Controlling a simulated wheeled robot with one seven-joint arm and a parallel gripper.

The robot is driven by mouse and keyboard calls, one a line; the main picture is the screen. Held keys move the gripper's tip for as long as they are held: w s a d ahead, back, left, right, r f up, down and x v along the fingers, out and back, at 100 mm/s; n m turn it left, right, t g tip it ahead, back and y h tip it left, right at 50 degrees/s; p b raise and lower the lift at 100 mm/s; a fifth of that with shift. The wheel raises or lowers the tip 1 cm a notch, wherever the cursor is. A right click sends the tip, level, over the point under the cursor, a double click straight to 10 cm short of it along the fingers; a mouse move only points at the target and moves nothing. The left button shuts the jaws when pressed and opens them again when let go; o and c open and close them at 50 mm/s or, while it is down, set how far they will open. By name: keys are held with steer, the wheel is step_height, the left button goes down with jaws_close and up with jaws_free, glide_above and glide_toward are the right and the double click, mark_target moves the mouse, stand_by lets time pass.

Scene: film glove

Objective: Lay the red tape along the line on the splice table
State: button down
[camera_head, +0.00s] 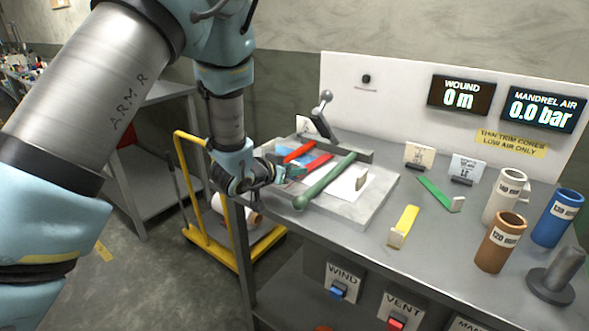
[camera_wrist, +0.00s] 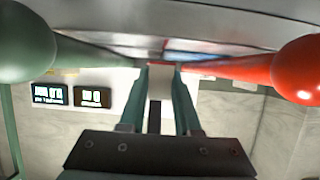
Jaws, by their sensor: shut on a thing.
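The splice table (camera_head: 345,210) is a pale grey block on the bench. A white sheet (camera_head: 338,187) lies on it, with a pale tab (camera_head: 361,181) standing at its right. The red tape (camera_head: 319,164) runs from my gripper (camera_head: 293,172) between a red bar and a green bar. In the wrist view my gripper (camera_wrist: 160,75) is shut on a pale tab (camera_wrist: 160,84), with a thin red edge of the tape (camera_wrist: 158,64) just past it. I cannot make out the line itself.
The green ball-ended bar (camera_head: 328,178) and red bar (camera_head: 298,152) flank my gripper closely. Yellow tape (camera_head: 405,222), green tape (camera_head: 434,190) and brown (camera_head: 500,243), white (camera_head: 504,196) and blue (camera_head: 557,218) cores stand to the right.

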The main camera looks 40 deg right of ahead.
steer(key=shift+f+b, duration=0.55)
steer(key=shift+f, duration=0.05)
steer(key=c, duration=0.5)
jaws_free()
steer(key=b+v, duration=0.2)
steer(key=v, duration=0.8)
steer(key=shift+s+a+r+b, duration=0.1)
steer(key=shift+a+r+b, duration=0.2)
steer(key=shift+b, duration=0.1)
